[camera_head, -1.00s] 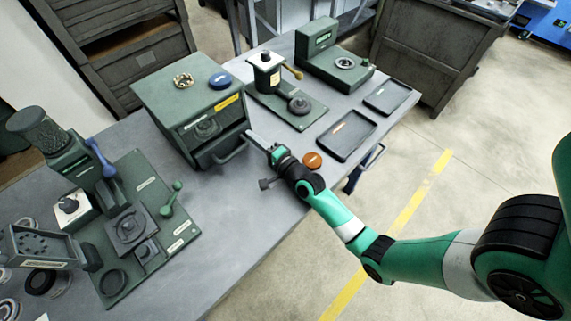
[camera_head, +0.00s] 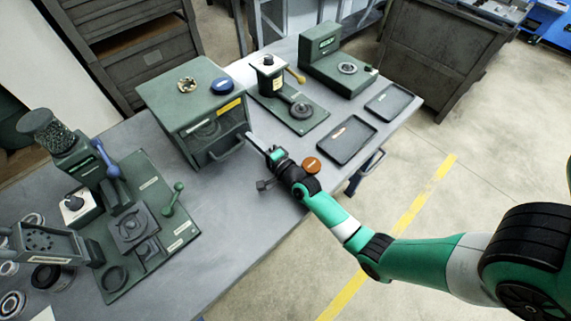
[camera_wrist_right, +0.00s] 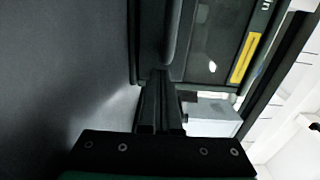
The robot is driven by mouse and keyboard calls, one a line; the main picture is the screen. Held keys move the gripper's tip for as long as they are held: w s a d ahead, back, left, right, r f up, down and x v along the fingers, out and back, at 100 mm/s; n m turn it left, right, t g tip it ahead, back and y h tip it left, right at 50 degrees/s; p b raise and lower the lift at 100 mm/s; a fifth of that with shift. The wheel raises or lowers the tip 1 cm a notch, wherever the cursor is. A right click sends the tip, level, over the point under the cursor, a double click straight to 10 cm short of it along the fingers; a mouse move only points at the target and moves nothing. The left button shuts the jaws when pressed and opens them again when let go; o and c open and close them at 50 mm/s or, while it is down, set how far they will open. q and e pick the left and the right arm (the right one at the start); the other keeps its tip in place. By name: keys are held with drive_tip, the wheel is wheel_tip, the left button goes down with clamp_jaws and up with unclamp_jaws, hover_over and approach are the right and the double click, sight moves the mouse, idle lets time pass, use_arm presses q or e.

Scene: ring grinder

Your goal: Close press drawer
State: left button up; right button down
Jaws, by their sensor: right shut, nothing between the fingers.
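The press is a green box (camera_head: 185,93) with a yellow label on its front, standing on the grey table. Its drawer (camera_head: 207,147) is low in the front face, with a bar handle (camera_head: 226,150); it looks nearly flush, but I cannot tell if a gap remains. My right gripper (camera_head: 249,136) is shut and empty, its tips just off the right end of the handle. In the right wrist view, the shut fingers (camera_wrist_right: 160,80) point at the drawer front beside the handle (camera_wrist_right: 172,38); contact is unclear. My left gripper is not in view.
A grinder station (camera_head: 150,225) stands left, a lever fixture (camera_head: 285,95) and a green stand (camera_head: 335,65) behind. Black trays (camera_head: 346,139) and an orange disc (camera_head: 312,165) are at the right.

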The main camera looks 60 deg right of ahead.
drive_tip(key=v, duration=1.2)
drive_tip(key=shift+s+d, duration=0.1)
drive_tip(key=shift+d, duration=0.05)
drive_tip(key=shift+s, duration=0.25)
drive_tip(key=shift+w, duration=0.1)
